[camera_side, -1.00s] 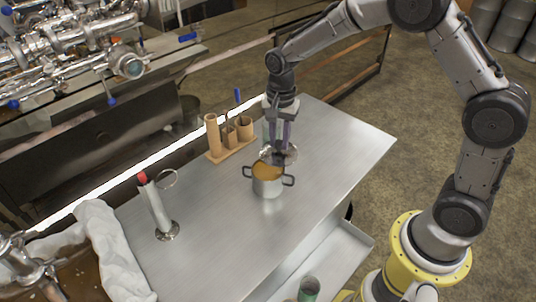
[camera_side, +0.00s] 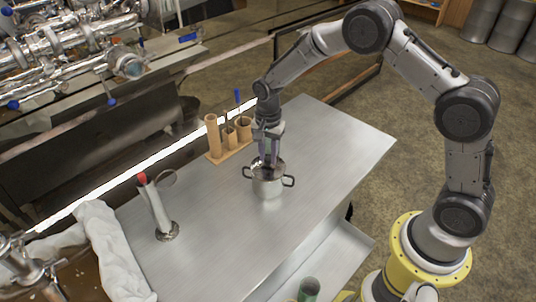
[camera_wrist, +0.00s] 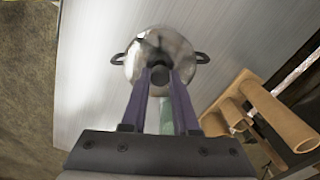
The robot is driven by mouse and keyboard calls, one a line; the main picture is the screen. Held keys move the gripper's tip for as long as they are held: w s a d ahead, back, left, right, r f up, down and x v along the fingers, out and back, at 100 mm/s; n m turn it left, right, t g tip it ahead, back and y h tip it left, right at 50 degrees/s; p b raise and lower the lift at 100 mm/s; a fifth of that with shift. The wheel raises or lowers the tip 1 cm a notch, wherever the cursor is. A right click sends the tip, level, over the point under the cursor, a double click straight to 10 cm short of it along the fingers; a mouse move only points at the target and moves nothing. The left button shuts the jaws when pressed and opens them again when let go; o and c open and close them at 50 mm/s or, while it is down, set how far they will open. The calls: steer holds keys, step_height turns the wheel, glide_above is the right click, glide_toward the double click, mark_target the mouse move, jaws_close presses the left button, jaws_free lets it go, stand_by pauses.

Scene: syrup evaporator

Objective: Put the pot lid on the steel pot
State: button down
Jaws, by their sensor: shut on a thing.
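The steel pot (camera_side: 268,187) stands upright on the steel table, with a dark handle on each side. My gripper (camera_side: 266,162) points down directly over the pot's mouth. In the wrist view, my gripper's purple fingers (camera_wrist: 160,76) are shut on the black knob of the shiny round pot lid (camera_wrist: 173,45). The lid lies over the pot's mouth in that view, between the pot's two handles. I cannot tell whether the lid rests on the rim or hangs just above it. In the side view the fingers hide much of the lid.
A wooden holder (camera_side: 230,150) with upright cups stands behind the pot, close to my arm. A metal cylinder with a red top (camera_side: 158,210) stands at the left. White cloth (camera_side: 105,250) hangs at the table's left end. The table (camera_side: 330,150) is clear to the right.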

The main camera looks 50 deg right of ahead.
mark_target(268, 158)
steer(key=shift+f, duration=0.35)
steer(key=c, duration=0.7)
jaws_free()
steer(key=shift+r, duration=0.1)
steer(key=s+r+n+t, duration=0.1)
steer(key=s+r+n, duration=0.15)
steer(key=r, duration=0.75)
steer(key=s+r+n, duration=0.1)
steer(key=s+r, duration=0.3)
steer(key=r, duration=0.7)
steer(key=s+r+n+t, duration=0.1)
steer(key=s+n, duration=0.2)
steer(key=s, duration=0.4)
steer(key=s+d+r+n+t, duration=0.1)
steer(key=s+n+t, duration=0.1)
steer(key=s, duration=0.6)
steer(key=s+d+r+n+t, duration=0.1)
steer(key=s+r+n, duration=0.1)
steer(key=s+n, duration=0.3)
steer(key=shift+s+d+t, duration=0.1)
steer(key=shift+s+t, duration=0.2)
steer(key=shift+s, duration=1.35)
